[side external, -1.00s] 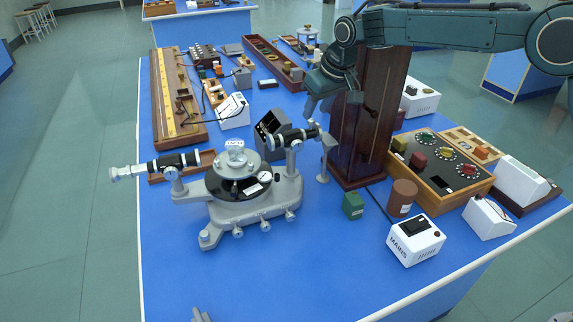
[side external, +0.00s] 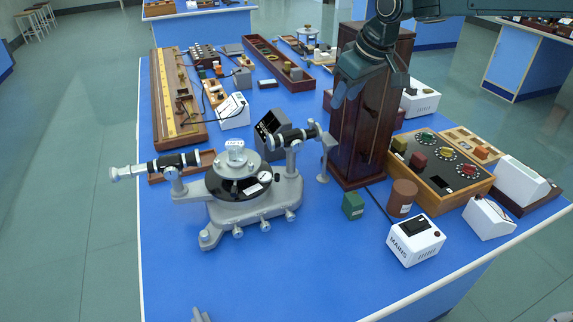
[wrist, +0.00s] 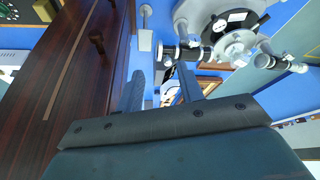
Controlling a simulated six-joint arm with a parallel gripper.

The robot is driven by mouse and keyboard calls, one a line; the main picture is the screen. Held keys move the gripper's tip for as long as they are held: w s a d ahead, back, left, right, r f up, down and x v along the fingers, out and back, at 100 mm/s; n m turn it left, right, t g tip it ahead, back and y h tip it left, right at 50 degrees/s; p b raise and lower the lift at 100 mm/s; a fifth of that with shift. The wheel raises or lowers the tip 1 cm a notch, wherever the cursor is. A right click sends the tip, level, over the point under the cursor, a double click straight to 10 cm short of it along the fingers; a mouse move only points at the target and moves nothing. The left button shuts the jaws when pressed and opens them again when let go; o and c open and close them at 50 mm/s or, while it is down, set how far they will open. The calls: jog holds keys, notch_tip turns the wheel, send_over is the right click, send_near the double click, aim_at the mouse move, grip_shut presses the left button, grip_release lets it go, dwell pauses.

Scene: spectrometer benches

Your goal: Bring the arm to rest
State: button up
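My gripper (side external: 345,96) is raised above the blue bench, in front of the upper part of a tall dark wooden case (side external: 362,140) in the side view. In the wrist view its two fingers (wrist: 162,88) are apart with nothing between them, so it is open and empty. The case fills the left of the wrist view (wrist: 60,85), close beside the fingers. Whether they touch it I cannot tell. The grey spectrometer (side external: 240,190) stands upright on the bench, left of and below my gripper; part of it shows at the top of the wrist view (wrist: 215,22).
A white mains box (side external: 415,240), a brown cylinder (side external: 402,197) and a green block (side external: 353,205) stand near the case. A wooden resistance box (side external: 440,190) is at right. The front of the blue bench (side external: 290,280) is mostly clear.

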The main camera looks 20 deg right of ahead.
jog(key=s+d+r+m, duration=0.1)
jog(key=s+d+r, duration=0.35)
jog(key=s, duration=0.55)
jog(key=s+d+r+m, duration=0.1)
jog(key=s+d+r, duration=0.35)
jog(key=s, duration=0.55)
jog(key=s+d+f+m+t+h, duration=0.1)
jog(key=s+d+f, duration=0.2)
jog(key=s, duration=0.6)
jog(key=s+d+f+m, duration=0.1)
jog(key=s+d+f, duration=0.15)
jog(key=s, duration=0.75)
jog(key=w+a+f+n+t+y, duration=0.1)
jog(key=w+a+t, duration=0.15)
jog(key=w, duration=0.65)
jog(key=w+a+n+t+y, duration=0.1)
jog(key=w+a+n, duration=0.15)
jog(key=w, duration=0.65)
jog(key=t+y, duration=0.3)
jog(key=t, duration=0.1)
send_near(312, 120)
jog(key=v, duration=0.6)
jog(key=shift+a+r+n, duration=0.15)
jog(key=shift+r+n, duration=0.15)
jog(key=shift+n, duration=0.05)
jog(key=shift+f+x, duration=0.15)
jog(key=shift+x, duration=3.25)
jog(key=shift+f+x, duration=0.1)
jog(key=shift+x, duration=3.3)
